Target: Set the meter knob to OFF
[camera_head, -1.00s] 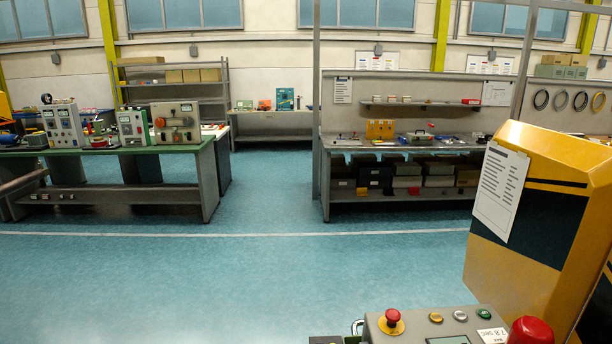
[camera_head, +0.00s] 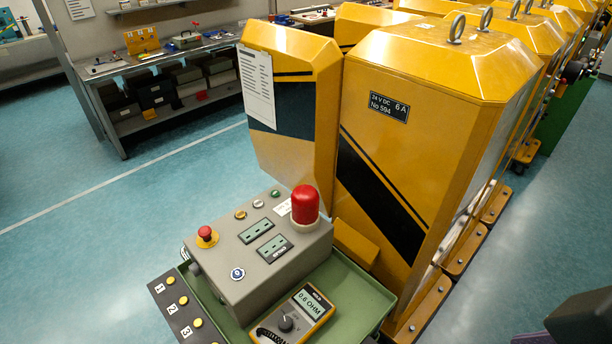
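A yellow and dark handheld meter (camera_head: 296,316) lies in the green tray at the bottom of the head view, in front of a grey control box. Its display reads about 0.6 OHM. The meter knob (camera_head: 286,324) is a dark round dial on its lower face; I cannot read which mark it points to. No gripper is touching the meter. Neither of my grippers can be made out in the head view.
The grey control box (camera_head: 250,262) carries a red emergency button (camera_head: 206,235) and a red lamp (camera_head: 305,204). The green tray (camera_head: 362,300) has a raised rim. Tall yellow cabinets (camera_head: 420,130) stand behind and to the right. Blue floor at left is open.

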